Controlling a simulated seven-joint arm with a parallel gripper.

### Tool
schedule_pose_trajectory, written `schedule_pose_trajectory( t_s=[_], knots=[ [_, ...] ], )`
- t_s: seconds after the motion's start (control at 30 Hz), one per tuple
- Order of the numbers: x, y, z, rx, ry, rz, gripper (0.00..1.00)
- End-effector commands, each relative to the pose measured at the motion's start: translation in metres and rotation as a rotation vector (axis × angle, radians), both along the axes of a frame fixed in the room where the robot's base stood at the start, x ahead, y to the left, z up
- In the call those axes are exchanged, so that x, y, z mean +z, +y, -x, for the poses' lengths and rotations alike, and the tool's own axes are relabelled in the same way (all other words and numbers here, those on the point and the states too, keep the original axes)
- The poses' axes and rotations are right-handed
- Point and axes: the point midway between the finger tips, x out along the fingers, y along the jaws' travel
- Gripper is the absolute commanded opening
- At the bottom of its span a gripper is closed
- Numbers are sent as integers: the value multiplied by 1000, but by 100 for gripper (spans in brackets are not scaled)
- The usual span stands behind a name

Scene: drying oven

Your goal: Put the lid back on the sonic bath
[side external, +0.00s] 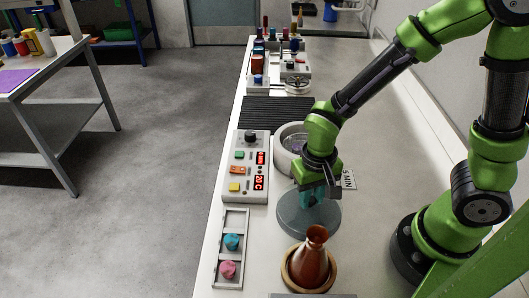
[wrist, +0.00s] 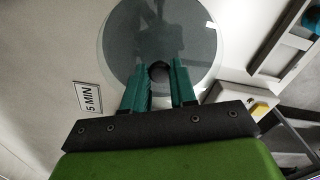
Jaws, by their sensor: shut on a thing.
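The lid (side external: 325,222) is a round, see-through grey disc in front of the sonic bath in the side view; it also fills the top middle of the wrist view (wrist: 125,45). My gripper (side external: 313,198) is over the lid's middle, its teal fingers shut on the dark knob (wrist: 160,68). The lid looks level, at or close above the counter; I cannot tell if it touches. The sonic bath (side external: 284,160) is a round pale tub behind the lid, open at the top and partly hidden by my arm.
A control panel (side external: 245,165) with red displays and buttons stands left of the bath. A "5 MIN" card (side external: 348,179) lies to the right. A brown flask (side external: 312,258) stands in a ring in front of the lid. A tray (side external: 235,222) holds teal and pink pieces.

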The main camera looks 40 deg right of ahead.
Motion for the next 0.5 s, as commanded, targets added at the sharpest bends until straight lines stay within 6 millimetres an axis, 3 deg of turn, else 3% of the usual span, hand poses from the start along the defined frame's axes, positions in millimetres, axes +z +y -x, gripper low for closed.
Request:
schedule_pose_trajectory(
  t_s=[0.3,0.5],
  knots=[
    [64,0,-1,-1,-7,-2,0],
    [80,-13,-9,-55,10,5,0]
  ],
)
